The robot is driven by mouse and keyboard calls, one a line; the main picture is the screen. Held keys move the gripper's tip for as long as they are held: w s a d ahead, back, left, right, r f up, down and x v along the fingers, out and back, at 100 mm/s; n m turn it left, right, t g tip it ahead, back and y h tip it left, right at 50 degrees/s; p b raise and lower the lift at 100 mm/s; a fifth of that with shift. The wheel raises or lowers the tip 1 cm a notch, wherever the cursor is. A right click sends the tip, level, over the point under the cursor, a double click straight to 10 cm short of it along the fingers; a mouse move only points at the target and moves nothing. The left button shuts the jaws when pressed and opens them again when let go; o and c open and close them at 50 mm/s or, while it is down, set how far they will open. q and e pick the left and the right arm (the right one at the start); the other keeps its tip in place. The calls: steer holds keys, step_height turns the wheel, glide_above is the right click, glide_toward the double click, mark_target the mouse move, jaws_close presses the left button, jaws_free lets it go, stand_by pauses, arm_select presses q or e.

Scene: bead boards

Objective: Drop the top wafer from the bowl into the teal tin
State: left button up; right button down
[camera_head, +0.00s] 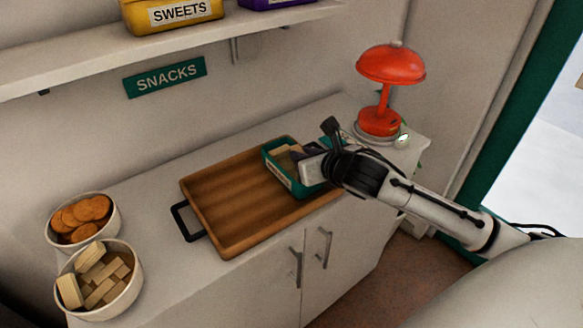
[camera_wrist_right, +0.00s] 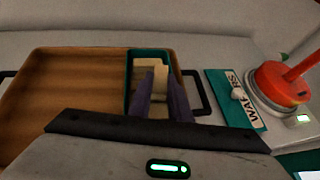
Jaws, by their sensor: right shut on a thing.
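The teal tin (camera_head: 277,176) stands on the right part of the wooden tray. My right gripper (camera_head: 300,165) is at the tin, its fingers largely hidden in the head view. In the right wrist view, the purple fingers of this gripper (camera_wrist_right: 160,92) are shut on a pale wafer (camera_wrist_right: 159,84), over or inside the tin (camera_wrist_right: 129,80). Pale wafer surface also shows toward the tin's far end; I cannot tell if it is a separate piece. The bowl of wafers (camera_head: 136,290) stands at the near left, with several wafers heaped in it. My left gripper is out of view.
The wooden tray (camera_head: 225,200) has bare room left of the tin. A bowl of round biscuits (camera_head: 80,217) stands behind the wafer bowl. A red lamp (camera_head: 390,65) stands right of the tray. A teal WAFERS plate (camera_wrist_right: 237,98) lies beside the tray. A shelf (camera_head: 100,58) hangs above.

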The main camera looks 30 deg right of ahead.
steer(key=c, duration=1.6)
jaws_free()
steer(key=shift+o, duration=0.2)
steer(key=v, duration=1)
steer(key=shift+s, duration=0.2)
